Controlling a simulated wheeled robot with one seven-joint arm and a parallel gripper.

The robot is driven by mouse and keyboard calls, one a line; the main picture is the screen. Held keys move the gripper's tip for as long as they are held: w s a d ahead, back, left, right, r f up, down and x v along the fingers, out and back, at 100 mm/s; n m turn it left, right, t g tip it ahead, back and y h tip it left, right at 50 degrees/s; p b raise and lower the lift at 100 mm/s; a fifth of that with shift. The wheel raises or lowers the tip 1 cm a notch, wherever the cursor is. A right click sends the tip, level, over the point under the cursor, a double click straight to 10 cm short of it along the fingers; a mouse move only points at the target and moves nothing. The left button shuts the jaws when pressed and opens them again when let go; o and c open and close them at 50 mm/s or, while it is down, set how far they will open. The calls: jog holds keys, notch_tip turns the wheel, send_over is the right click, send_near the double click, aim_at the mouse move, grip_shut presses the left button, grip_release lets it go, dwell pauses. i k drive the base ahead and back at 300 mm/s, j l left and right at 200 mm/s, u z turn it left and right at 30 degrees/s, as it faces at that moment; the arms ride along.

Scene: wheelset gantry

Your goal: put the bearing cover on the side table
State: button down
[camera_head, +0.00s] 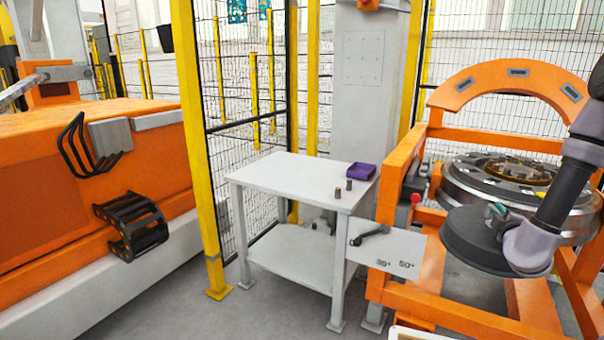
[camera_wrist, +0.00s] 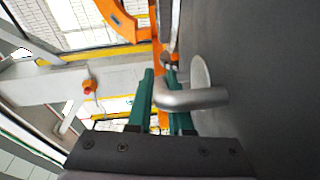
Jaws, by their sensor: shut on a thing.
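The bearing cover (camera_head: 470,239) is a dark grey round disc at the right of the head view, in front of the orange wheelset frame. In the wrist view its dark face (camera_wrist: 275,70) fills the right side, with a bent metal handle (camera_wrist: 195,98) on it. My gripper (camera_head: 497,210) is shut on this handle; its green fingers (camera_wrist: 162,100) lie on either side of the bar. The cover hangs in the air, apart from the side table. The side table (camera_head: 285,185) is white with a lower shelf and stands mid-picture, left of the cover.
A panel with a black lever (camera_head: 370,235) and the orange frame (camera_head: 440,275) stand between table and cover. The table's left and middle are clear. A yellow post (camera_head: 198,140) rises at left.

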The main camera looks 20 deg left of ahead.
aim_at(294, 176)
jog(key=i+j+u, duration=0.2)
jog(key=u, duration=0.25)
jog(key=i+j+u, duration=0.25)
jog(key=u, duration=0.15)
jog(key=i+j+u, duration=0.2)
jog(key=u, duration=0.25)
jog(key=i+j, duration=0.15)
jog(key=i, duration=0.6)
jog(key=i+j+z, duration=0.1)
jog(key=i+z, duration=0.3)
jog(key=i+j+z, duration=0.2)
jog(key=z, duration=0.2)
jog(key=i+j+z, duration=0.25)
jog(key=z, duration=0.15)
jog(key=i+j+z, duration=0.2)
jog(key=j+z, duration=0.2)
